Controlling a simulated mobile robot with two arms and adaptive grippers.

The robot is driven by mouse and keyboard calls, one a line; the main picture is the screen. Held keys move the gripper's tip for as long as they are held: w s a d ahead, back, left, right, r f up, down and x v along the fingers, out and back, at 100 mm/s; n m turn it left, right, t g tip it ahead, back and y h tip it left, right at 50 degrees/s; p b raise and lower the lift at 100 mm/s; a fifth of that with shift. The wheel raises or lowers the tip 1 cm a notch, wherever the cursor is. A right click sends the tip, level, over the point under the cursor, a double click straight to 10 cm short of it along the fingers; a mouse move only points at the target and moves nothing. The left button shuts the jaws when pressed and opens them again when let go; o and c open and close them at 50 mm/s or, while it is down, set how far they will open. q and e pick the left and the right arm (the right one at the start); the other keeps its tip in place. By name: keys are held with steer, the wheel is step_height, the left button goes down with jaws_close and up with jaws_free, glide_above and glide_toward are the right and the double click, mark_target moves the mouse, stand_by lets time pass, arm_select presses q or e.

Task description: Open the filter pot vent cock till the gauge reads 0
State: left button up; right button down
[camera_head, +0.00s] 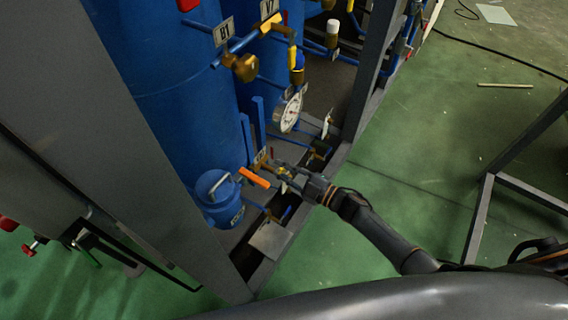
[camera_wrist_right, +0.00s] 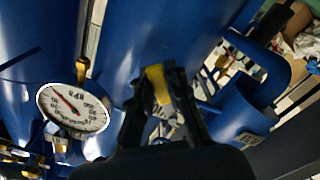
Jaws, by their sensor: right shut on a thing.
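The filter pot (camera_head: 218,196) is a small blue lidded vessel low at the foot of the tall blue tanks; a blue vessel that looks like it shows at right in the wrist view (camera_wrist_right: 240,122). My right gripper (camera_head: 284,172) reaches in from the right beside the pot. Its fingers are shut on a yellow handle (camera_wrist_right: 158,84), which looks like the vent cock's. An orange lever (camera_head: 254,178) lies between gripper and pot. The round white gauge (camera_head: 290,111) is above; it also shows in the wrist view (camera_wrist_right: 74,109), its needle pointing up-left, the value unclear. My left gripper is out of view.
Brass valves (camera_head: 242,67) and blue pipes crowd the tanks above. A grey frame post (camera_head: 368,70) and lower rail border the gripper's space. The green floor (camera_head: 420,150) at right is open, with another dark frame (camera_head: 480,205) further right.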

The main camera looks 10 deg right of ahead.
steer(key=shift+s+a+f+m+p, duration=0.25)
steer(key=shift+s+a+m, duration=0.15)
steer(key=shift+m, duration=1)
steer(key=shift+s+a+f+m+p, duration=0.2)
steer(key=shift+s+a+m, duration=0.25)
steer(key=shift+m, duration=0.95)
steer(key=shift+s+a+f+m+p, duration=0.25)
steer(key=shift+s+a+m, duration=0.15)
steer(key=shift+m, duration=1)
steer(key=c, duration=1.3)
jaws_free()
steer(key=shift+s, duration=0.1)
steer(key=v, duration=1.2)
